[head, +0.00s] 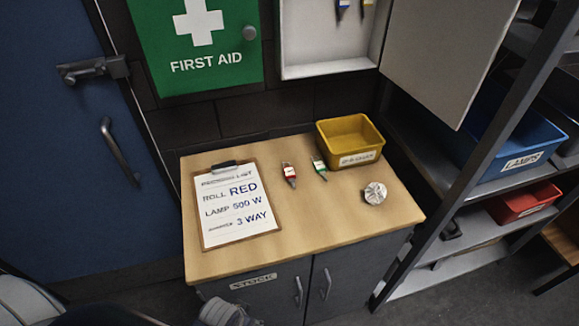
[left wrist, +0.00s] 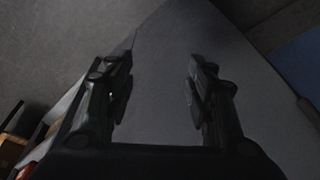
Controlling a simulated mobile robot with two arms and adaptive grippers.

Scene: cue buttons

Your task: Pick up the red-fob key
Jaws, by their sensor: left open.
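The red-fob key (head: 289,172) lies on the wooden cabinet top (head: 330,217), between the clipboard and a green-fob key (head: 319,167). My left gripper (left wrist: 160,78) shows in the left wrist view with its two fingers apart and nothing between them. A grey surface fills the view behind the fingers. No key shows in that view. The fingers of my left gripper do not show in the head view, so its distance from the red-fob key is unclear. My right gripper is in neither view.
A clipboard (head: 236,208) lies left of the keys. A yellow bin (head: 351,140) stands behind right, and a round white object (head: 375,193) sits in front of it. An open key box (head: 325,45) and first aid box (head: 198,42) hang above. Shelves (head: 455,200) stand right.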

